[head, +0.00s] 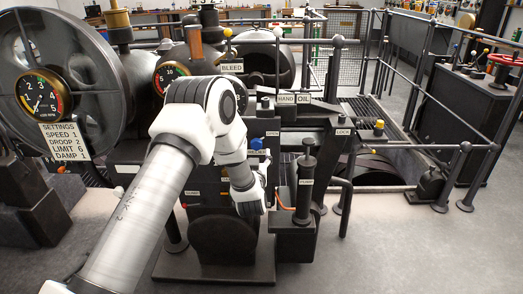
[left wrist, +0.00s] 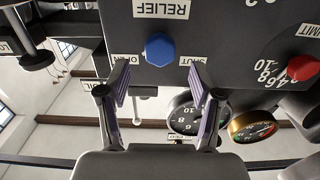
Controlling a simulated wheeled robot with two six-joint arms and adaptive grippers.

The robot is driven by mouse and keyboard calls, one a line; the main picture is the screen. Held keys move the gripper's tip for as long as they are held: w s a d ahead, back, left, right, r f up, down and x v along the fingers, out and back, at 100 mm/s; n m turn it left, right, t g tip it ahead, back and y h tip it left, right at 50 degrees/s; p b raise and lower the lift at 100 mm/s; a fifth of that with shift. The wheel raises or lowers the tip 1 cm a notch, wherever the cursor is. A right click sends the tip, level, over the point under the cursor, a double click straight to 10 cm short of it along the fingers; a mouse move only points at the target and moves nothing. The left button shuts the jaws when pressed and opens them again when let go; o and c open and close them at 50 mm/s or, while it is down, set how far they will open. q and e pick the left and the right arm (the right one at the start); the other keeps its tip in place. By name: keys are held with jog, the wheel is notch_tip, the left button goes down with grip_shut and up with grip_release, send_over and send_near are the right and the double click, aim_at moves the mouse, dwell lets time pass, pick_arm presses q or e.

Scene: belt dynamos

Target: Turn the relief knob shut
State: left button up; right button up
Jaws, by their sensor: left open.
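The relief knob (left wrist: 160,49) is a blue, faceted knob on a dark panel in the left wrist view. That view is upside down, with the RELIEF label above the knob, an OPEN label to its left and a SHUT label to its right. My left gripper (left wrist: 158,75) is open and empty, its two fingers apart on either side of the line to the knob, not closed on it. In the head view my left gripper (head: 250,207) hangs low in front of the machine, its fingertips hard to make out. A small blue part (head: 256,143) shows above it. My right gripper is in neither view.
A red knob (left wrist: 303,68) with a LIMIT dial is to the right on the same panel. Gauges (left wrist: 187,115) sit near the right finger. In the head view a dark upright cylinder (head: 305,185) stands just right of the gripper. Open floor (head: 400,255) lies at lower right.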

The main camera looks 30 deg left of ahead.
aim_at(256, 146)
pick_arm(q)
jog(key=x, duration=0.5)
jog(key=shift+w, duration=0.15)
jog(key=c, duration=1.1)
